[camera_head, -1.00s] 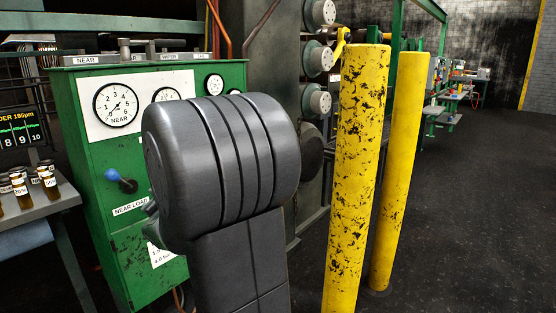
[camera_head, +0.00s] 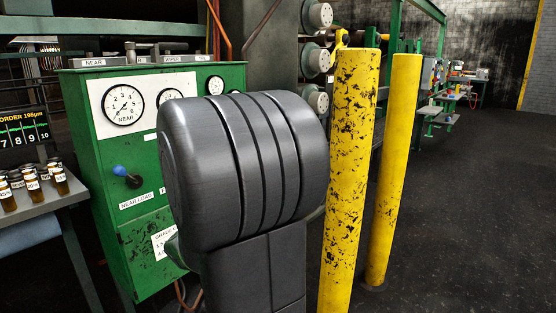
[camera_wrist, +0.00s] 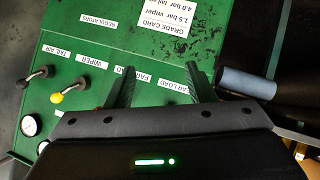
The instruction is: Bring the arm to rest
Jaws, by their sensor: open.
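My gripper (camera_wrist: 162,75) shows in the wrist view with its two dark fingers apart and nothing between them. Beyond the fingers is the green control cabinet (camera_wrist: 110,50), with labels reading upside down. I cannot tell how far the fingertips are from it. In the head view my dark grey arm fills the middle, in front of the green cabinet (camera_head: 95,215), and hides its right part. My gripper cannot be made out there. A lever with a blue knob (camera_head: 120,171) sits on the cabinet's front, left of my arm.
Two worn yellow bollards, a near one (camera_head: 350,180) and a farther one (camera_head: 393,170), stand right of my arm. A table with brown bottles (camera_head: 60,180) is at the left. Open dark floor (camera_head: 470,220) lies at the right. The wrist view shows a blue-grey roll (camera_wrist: 247,83).

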